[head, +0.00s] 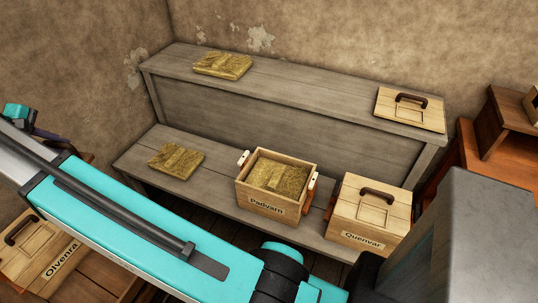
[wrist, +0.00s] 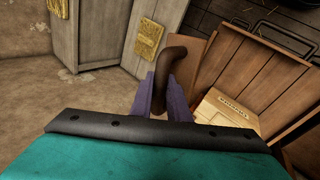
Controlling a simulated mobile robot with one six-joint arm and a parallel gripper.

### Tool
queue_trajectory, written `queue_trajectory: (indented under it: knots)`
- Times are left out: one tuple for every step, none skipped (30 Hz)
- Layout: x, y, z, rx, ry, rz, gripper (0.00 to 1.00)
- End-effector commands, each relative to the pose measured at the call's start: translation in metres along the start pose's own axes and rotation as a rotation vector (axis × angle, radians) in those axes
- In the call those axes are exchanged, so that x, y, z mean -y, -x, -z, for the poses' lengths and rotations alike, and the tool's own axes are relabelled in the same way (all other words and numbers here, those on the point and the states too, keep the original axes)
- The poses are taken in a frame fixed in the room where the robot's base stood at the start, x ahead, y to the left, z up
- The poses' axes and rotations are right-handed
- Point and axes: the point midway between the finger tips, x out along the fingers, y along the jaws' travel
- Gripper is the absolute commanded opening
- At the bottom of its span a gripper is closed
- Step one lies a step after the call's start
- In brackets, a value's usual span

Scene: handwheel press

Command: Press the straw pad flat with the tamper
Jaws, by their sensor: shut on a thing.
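In the wrist view my gripper (wrist: 166,90) has its purple fingers shut on a dark brown curved handle (wrist: 171,58). It looks like the tamper's handle; its lower part is hidden, and I cannot tell whether the brown board beside it belongs to it. A straw pad (head: 278,178) lies inside the open wooden box labelled Padyarn (head: 262,203), with a latch on each side. A second straw pad (head: 176,161) lies on the lower bench to its left, and a third (head: 222,65) on the upper shelf.
A lidded box labelled Quenvar (head: 366,217) stands right of Padyarn. A wooden lid with a handle (head: 409,108) lies on the upper shelf (head: 310,95). A box labelled Olvenra (head: 42,262) stands lower left. The lower bench (head: 215,190) is bare between the left pad and Padyarn.

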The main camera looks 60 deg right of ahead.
Motion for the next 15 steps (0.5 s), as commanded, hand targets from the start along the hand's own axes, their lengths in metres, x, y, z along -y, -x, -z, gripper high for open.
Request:
queue_trajectory:
  knots:
    - [-0.001, 0.000, 0.000, 0.000, -0.001, -0.001, 0.00]
    - [-0.001, 0.000, 0.000, 0.000, -0.001, -0.001, 0.00]
    - [-0.002, 0.000, 0.000, 0.001, -0.002, -0.001, 0.00]
    - [-0.002, 0.000, -0.001, 0.001, -0.002, -0.001, 0.00]
    - [-0.002, -0.001, -0.001, 0.001, -0.002, -0.001, 0.00]
    - [-0.002, -0.001, -0.001, 0.001, -0.003, -0.001, 0.00]
    - [-0.003, -0.001, -0.001, 0.002, -0.004, -0.001, 0.00]
    - [-0.003, -0.002, -0.001, 0.003, -0.006, -0.001, 0.00]
    - [-0.004, -0.004, -0.002, 0.006, -0.009, -0.001, 0.00]
    - [-0.006, -0.006, -0.003, 0.008, -0.013, -0.001, 0.00]
    - [-0.007, -0.008, -0.004, 0.012, -0.018, -0.001, 0.00]
    - [-0.010, -0.012, -0.006, 0.017, -0.026, 0.000, 0.00]
    - [-0.013, -0.015, -0.008, 0.022, -0.033, 0.000, 0.00]
    - [-0.015, -0.019, -0.010, 0.028, -0.041, 0.000, 0.00]
    - [-0.020, -0.025, -0.013, 0.036, -0.054, 0.000, 0.00]
